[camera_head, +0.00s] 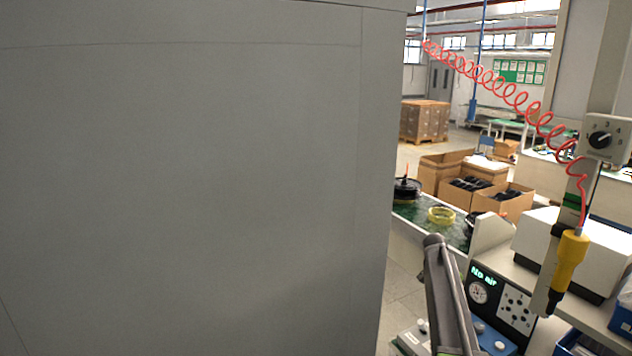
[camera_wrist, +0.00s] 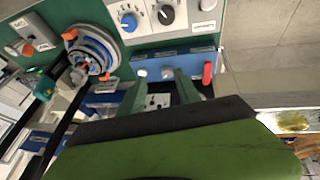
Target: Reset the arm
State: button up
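My gripper (camera_wrist: 160,76) shows in the wrist view, with two narrow fingers apart and nothing seen between them. Behind the fingers is a green control panel (camera_wrist: 192,42) with knobs and a red switch. A broad green and black part, apparently of my gripper, fills the lower wrist view. In the head view a dark grey link of my arm (camera_head: 447,295) rises from the bottom edge, right of centre. My gripper's fingers cannot be made out there.
A large grey panel (camera_head: 190,180) blocks the left of the head view. A yellow tool (camera_head: 568,262) hangs on a red coiled hose (camera_head: 505,90) at right, near a gauge box (camera_head: 498,300). Open cartons (camera_head: 440,168) stand farther back. A blue-and-white coil (camera_wrist: 95,50) shows in the wrist view.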

jog(key=s+a+f+n+b, duration=0.1)
jog(key=s+a+f+b, duration=0.15)
jog(key=a, duration=0.25)
jog(key=s+a+f+y+b, duration=0.1)
jog(key=s+a+f+b, duration=0.15)
jog(key=a+f, duration=0.2)
jog(key=s+a+f+n+b, duration=0.1)
jog(key=s+a+f+b, duration=0.1)
jog(key=a+f+b, duration=0.3)
jog(key=s+a+f+n+y+b, duration=0.1)
jog(key=s+a+n, duration=0.4)
jog(key=s, duration=0.6)
jog(key=s+a+f+n+y+b, duration=0.2)
jog(key=s+a+n, duration=0.3)
jog(key=s+a, duration=0.5)
jog(key=shift+s+f+y, duration=0.35)
jog(key=shift+s+y, duration=0.15)
jog(key=shift+s, duration=0.2)
